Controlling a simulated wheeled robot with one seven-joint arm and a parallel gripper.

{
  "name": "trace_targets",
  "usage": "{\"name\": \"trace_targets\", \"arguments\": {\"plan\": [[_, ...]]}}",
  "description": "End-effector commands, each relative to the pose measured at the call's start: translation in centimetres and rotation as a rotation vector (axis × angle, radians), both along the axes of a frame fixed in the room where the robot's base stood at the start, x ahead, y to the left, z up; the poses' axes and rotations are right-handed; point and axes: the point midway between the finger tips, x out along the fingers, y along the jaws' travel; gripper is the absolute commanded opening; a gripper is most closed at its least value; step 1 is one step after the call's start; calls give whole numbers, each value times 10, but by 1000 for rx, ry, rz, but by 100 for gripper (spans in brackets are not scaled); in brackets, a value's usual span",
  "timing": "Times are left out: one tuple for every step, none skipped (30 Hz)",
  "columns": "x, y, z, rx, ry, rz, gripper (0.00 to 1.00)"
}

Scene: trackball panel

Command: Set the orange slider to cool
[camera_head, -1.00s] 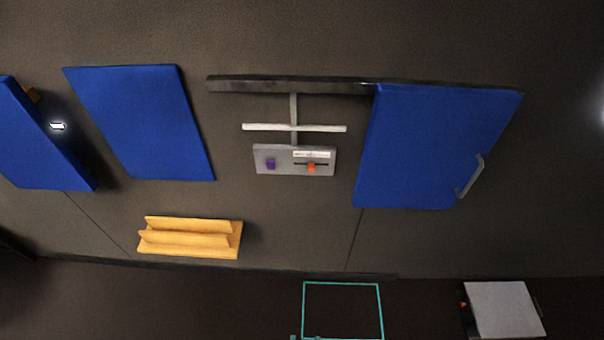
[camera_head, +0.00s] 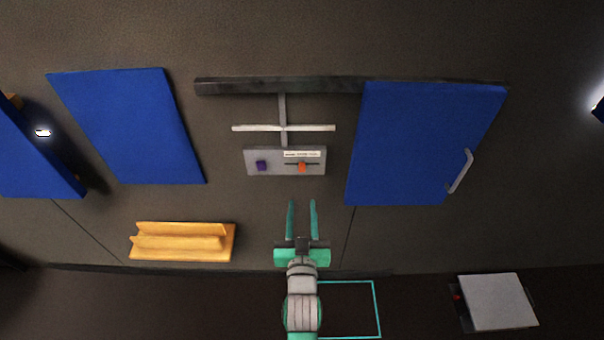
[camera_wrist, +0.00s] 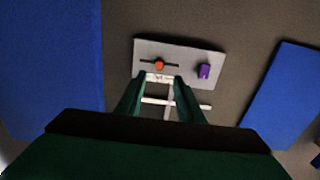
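The orange slider (camera_head: 302,167) sits on a dark horizontal slot near the middle of that slot, on the right part of a grey panel (camera_head: 282,170). A white label strip (camera_head: 301,154) with text too small to read lies beside the slot. A purple knob (camera_head: 261,165) is on the panel's left part. My gripper (camera_head: 302,202) is open and empty, its two fingers pointing at the panel from below in the head view, apart from it. In the wrist view the orange slider (camera_wrist: 159,65) and purple knob (camera_wrist: 204,71) show beyond the fingertips (camera_wrist: 158,80).
A blue sliding door (camera_head: 420,145) with a grey handle (camera_head: 461,171) stands right of the panel. A white crossbar (camera_head: 300,128) is next to the panel. A blue board (camera_head: 130,125) and a wooden rack (camera_head: 182,242) are to the left.

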Motion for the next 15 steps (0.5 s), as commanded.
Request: {"name": "trace_targets", "arguments": {"plan": [[6,0,5,0,-5,0,34],[8,0,7,0,-6,0,34],[11,0,9,0,-8,0,34],[13,0,10,0,-9,0,34],[15,0,11,0,-9,0,34],[17,0,11,0,-9,0,34],[19,0,11,0,-9,0,34],[21,0,11,0,-8,0,34],[25,0,11,0,-9,0,34],[29,0,11,0,-10,0,34],[33,0,11,0,-9,0,34],[39,0,11,0,-9,0,34],[43,0,12,0,-10,0,34],[48,0,11,0,-9,0,34],[55,0,11,0,-9,0,34]]}}
